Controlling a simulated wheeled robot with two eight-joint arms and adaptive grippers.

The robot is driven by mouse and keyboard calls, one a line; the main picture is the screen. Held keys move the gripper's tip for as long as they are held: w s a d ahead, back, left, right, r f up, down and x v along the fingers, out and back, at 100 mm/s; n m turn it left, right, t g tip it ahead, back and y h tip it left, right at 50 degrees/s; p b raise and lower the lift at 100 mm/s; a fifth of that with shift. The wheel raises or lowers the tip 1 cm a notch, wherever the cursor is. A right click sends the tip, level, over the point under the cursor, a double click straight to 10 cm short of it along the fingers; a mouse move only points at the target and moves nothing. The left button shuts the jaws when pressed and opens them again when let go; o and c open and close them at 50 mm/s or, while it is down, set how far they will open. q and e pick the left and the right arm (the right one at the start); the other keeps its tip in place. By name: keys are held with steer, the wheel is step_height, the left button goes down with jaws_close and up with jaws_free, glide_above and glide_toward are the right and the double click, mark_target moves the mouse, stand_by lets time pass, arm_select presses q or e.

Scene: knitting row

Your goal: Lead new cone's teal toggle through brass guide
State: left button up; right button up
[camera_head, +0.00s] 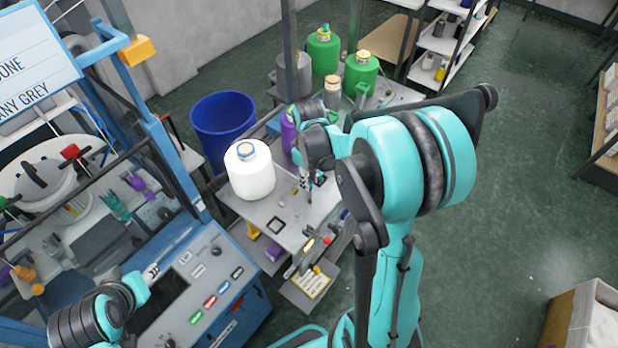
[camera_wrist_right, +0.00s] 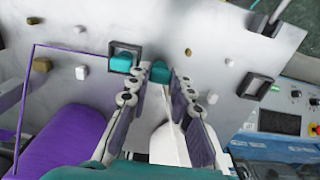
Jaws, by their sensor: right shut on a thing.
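The white cone (camera_head: 252,182) with a blue-ringed top stands on the grey table. My right gripper (camera_head: 308,184) reaches down beside it, to its right. In the right wrist view, a teal toggle (camera_wrist_right: 159,72) sits between the fingertips of my right gripper (camera_wrist_right: 157,84), which is shut on it. A second teal piece (camera_wrist_right: 121,63) lies at a black square frame (camera_wrist_right: 131,49), just left of the toggle. A small brass-coloured block (camera_wrist_right: 41,65) is further left; I cannot tell whether it is the brass guide. My left gripper (camera_head: 149,273) is at the lower left, its fingers too small to read.
A purple cone (camera_head: 289,132) stands behind my right gripper; it also shows in the right wrist view (camera_wrist_right: 68,140). Green cones (camera_head: 323,52) stand farther back. A blue bin (camera_head: 221,124) is left of the table. A machine panel (camera_head: 215,285) lies below left. Open floor is at right.

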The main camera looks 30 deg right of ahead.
steer(key=shift+f, duration=0.5)
steer(key=shift+s+a, duration=0.1)
steer(key=shift+a, duration=0.4)
steer(key=shift+s+a+r, duration=0.1)
steer(key=shift+s+a, duration=0.25)
steer(key=shift+a, duration=0.3)
steer(key=shift+s+a+b, duration=0.15)
steer(key=shift+s+a, duration=0.15)
steer(key=shift+a, duration=0.45)
steer(key=shift+s+a+b, duration=0.15)
steer(key=shift+s+a, duration=0.1)
steer(key=shift+a, duration=0.45)
